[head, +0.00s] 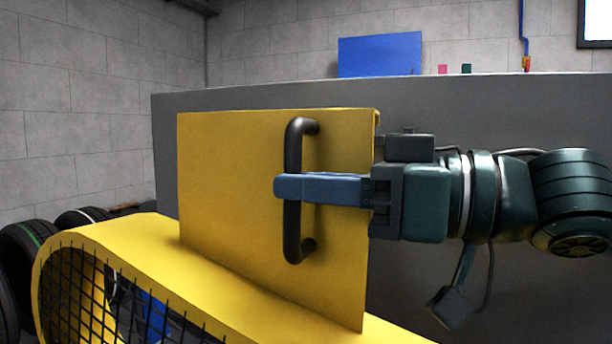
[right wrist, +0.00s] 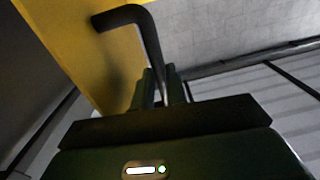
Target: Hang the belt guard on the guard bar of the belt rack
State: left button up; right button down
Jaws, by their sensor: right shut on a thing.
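The belt guard shows as a yellow panel (head: 235,170) with a black upright bar handle (head: 293,150), large in the middle of the head view. A rounded yellow body with black mesh (head: 95,290) lies below and meets its lower edge; I cannot tell whether the two are one piece. My right gripper (head: 285,187) comes in from the right and is shut on the handle near its middle. In the right wrist view the fingers (right wrist: 162,88) close around the black handle (right wrist: 128,16), with the yellow panel (right wrist: 85,45) behind. I cannot make out the belt rack or its guard bar. My left gripper is out of view.
A large grey panel (head: 500,110) stands behind the guard. Black tyres (head: 22,260) stand at the lower left. A blue board (head: 380,55) and small pink and green blocks show above the grey panel's top edge. Pale block walls (head: 80,90) enclose the room.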

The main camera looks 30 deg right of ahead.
jog(key=w+d, duration=0.2)
jog(key=d, duration=0.1)
jog(key=shift+w+r+p, duration=0.1)
jog(key=shift+w+p, duration=0.2)
pick_arm(q)
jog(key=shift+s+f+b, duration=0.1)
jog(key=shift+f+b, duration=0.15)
jog(key=shift+b, duration=0.45)
pick_arm(e)
jog(key=w+d+f, duration=0.1)
jog(key=w+d, duration=0.5)
jog(key=d, duration=0.1)
jog(key=shift+w+d+f, duration=0.25)
jog(key=shift+d+f, duration=0.05)
dwell(0.4)
